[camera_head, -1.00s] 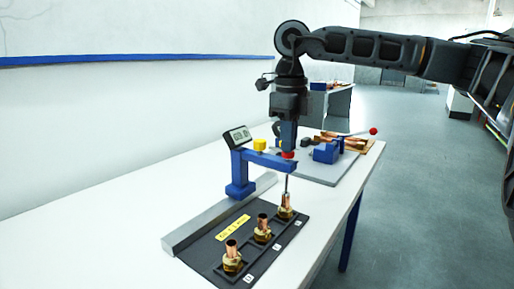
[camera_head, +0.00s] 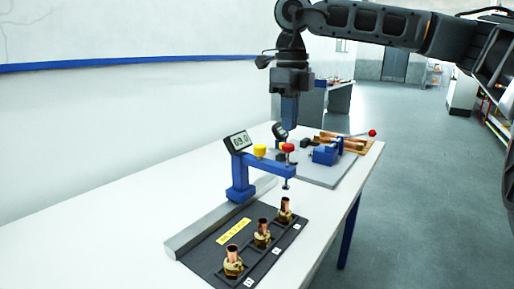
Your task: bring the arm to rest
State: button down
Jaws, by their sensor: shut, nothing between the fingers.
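My gripper (camera_head: 289,117) points straight down, shut and empty, above the far part of the white table (camera_head: 130,212). Its tip is just above and behind the red knob (camera_head: 288,147) of a blue gauge stand (camera_head: 240,178), with a small gap showing between them. My arm (camera_head: 375,22) reaches in from the upper right. The gauge stand carries a tilted digital display (camera_head: 239,142) and a yellow knob (camera_head: 259,150).
A dark tray (camera_head: 211,255) in front holds three brass fittings with copper tubes (camera_head: 262,233). Behind the gripper lie a grey plate (camera_head: 309,172) with a blue clamp (camera_head: 325,155), a red-tipped lever (camera_head: 372,133) and copper pieces. Open floor (camera_head: 425,180) is at right.

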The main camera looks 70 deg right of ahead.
jog(key=shift+r, duration=0.75)
